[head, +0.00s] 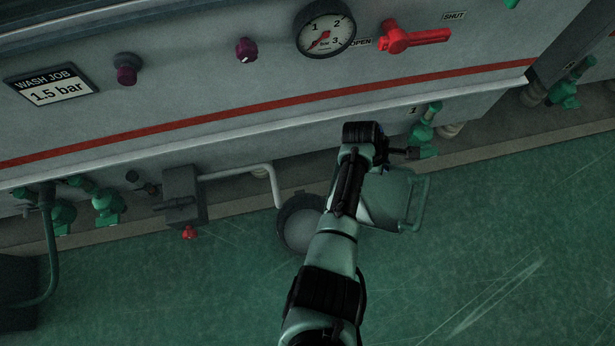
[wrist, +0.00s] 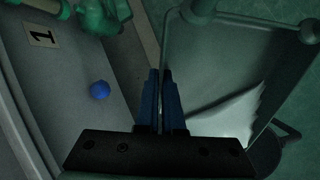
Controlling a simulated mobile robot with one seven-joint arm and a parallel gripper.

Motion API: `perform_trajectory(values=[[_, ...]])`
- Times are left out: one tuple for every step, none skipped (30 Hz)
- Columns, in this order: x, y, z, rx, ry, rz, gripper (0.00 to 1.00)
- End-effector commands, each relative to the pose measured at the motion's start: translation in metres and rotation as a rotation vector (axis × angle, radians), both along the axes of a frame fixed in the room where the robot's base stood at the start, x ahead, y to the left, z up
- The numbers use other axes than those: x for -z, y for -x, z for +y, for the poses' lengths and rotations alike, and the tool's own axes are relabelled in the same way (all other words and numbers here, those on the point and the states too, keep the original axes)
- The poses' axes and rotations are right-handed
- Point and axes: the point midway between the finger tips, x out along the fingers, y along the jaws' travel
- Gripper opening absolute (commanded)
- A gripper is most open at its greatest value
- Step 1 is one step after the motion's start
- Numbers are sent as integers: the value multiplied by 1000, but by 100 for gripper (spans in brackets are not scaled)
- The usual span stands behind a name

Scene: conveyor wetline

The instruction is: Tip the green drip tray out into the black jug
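The green drip tray (head: 393,190) is beside my forearm in the head view, its loop handle to the right. It fills the right of the wrist view (wrist: 235,60). Pale liquid (wrist: 236,122) is pooled at its near end, towards the jug. My gripper (head: 418,153) has its blue fingers (wrist: 161,78) close together, with the tray's side rim running between them. The black jug (head: 290,240), round with a dark rim and grey inside, stands left of the tray, partly behind my arm. A dark curved edge shows in the wrist view (wrist: 283,148), probably the jug.
The grey machine front runs along the back, with a pressure gauge (head: 325,28) and red lever (head: 415,37). Green valves (head: 426,120) sit low along it, one near my gripper. A white pipe (head: 235,172) bends down near the jug. Green floor is clear at the right.

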Motion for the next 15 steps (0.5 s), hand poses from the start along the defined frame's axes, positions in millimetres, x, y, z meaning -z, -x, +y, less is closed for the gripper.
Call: perform_trajectory(values=[[-3,0,2,-3,9,-5,0],[-3,0,2,-2,12,-7,0],[-3,0,2,0,14,-7,0],[-3,0,2,0,15,-8,0],[-3,0,2,0,16,-8,0],[-3,0,2,1,15,-8,0],[-3,1,2,0,16,-9,0],[-3,1,2,0,18,-9,0],[-4,1,3,0,20,-10,0],[-5,1,3,-1,22,-10,0],[-5,1,4,-1,24,-12,0],[-6,2,4,-2,27,-14,0],[-7,2,5,-3,30,-15,0],[-8,2,5,-3,33,-17,0],[-8,2,6,-3,37,-20,0]])
